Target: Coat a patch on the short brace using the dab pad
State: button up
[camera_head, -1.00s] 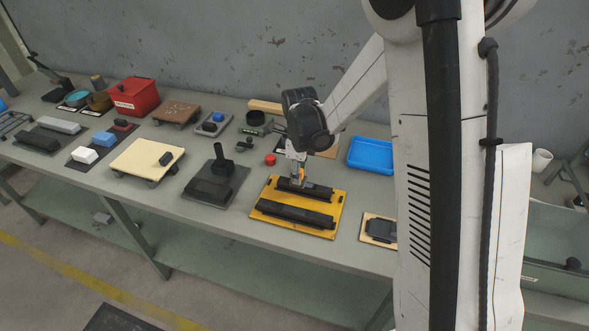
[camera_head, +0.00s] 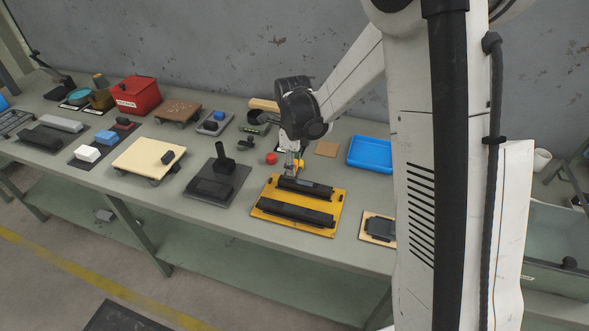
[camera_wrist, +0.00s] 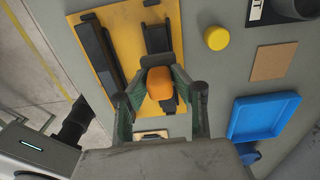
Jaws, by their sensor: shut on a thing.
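My gripper (camera_head: 289,173) is shut on an orange, rounded block, which I take to be the dab pad (camera_wrist: 160,82); it sits between my fingertips in the wrist view. Below it is the short black brace (camera_head: 317,187), lying along the back of a yellow board (camera_head: 258,210). The brace also shows in the wrist view (camera_wrist: 157,38), partly hidden by the pad and fingers. A greyer area shows on its top. A longer black brace (camera_head: 296,214) lies parallel in front. My fingertips are at the left end of the short brace in the head view; contact cannot be told.
A blue tray (camera_head: 370,153) and a tan square (camera_head: 327,149) lie behind and right of the board. A yellow disc (camera_wrist: 217,38) is beside the board. A dark stand with an upright handle (camera_head: 222,170) is to the left.

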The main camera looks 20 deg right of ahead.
jog(key=shift+w+r+p, duration=0.1)
jog(key=shift+r+p, duration=0.95)
jog(key=shift+r, duration=1.45)
jog(key=shift+d, duration=0.1)
